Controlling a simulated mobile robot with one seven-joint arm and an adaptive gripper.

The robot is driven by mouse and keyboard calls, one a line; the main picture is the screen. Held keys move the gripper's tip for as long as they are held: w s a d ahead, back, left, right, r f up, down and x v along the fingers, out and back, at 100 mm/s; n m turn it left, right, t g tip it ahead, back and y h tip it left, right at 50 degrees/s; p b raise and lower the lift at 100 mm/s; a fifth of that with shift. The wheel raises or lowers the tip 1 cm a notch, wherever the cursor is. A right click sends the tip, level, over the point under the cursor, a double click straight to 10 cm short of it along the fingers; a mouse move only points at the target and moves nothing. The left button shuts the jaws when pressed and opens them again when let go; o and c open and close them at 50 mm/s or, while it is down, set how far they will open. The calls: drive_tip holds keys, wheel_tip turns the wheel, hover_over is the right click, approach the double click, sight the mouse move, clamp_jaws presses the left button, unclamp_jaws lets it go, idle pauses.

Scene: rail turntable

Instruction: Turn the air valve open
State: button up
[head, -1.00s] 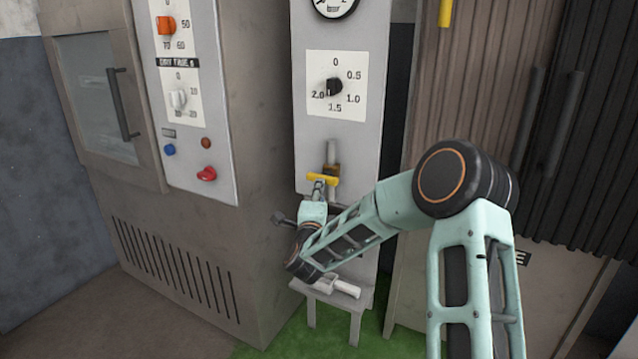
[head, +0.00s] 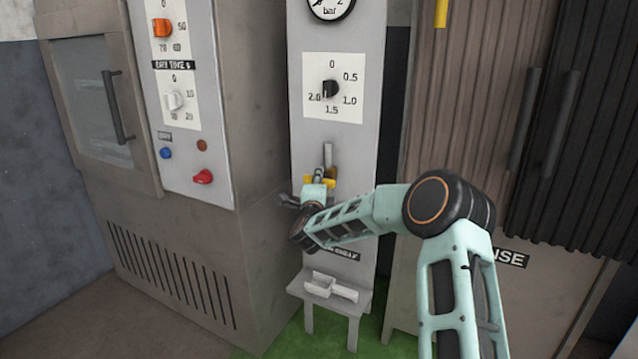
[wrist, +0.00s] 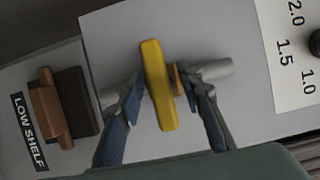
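The air valve has a yellow lever handle (wrist: 158,86), a small brass body (wrist: 178,80) and a grey pipe (wrist: 215,70) on a pale panel. The lever lies crosswise to the pipe. In the head view the pipe (head: 328,155) stands upright below the dial, and the lever is partly hidden by my gripper (head: 318,180). In the wrist view my gripper (wrist: 164,82) is open, with one finger on each side of the lever. Gaps show between the fingers and the lever; I cannot tell how deep the fingers reach.
A pressure dial plate (head: 350,105) sits above the valve and a gauge (head: 330,8) above that. A small shelf (head: 294,285) with a white item (head: 330,288) stands below. An oven-like cabinet (head: 165,250) is at left. The wrist view shows a "LOW SHELF" label (wrist: 28,130).

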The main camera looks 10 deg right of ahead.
drive_tip(key=shift+c, duration=0.2)
clamp_jaws()
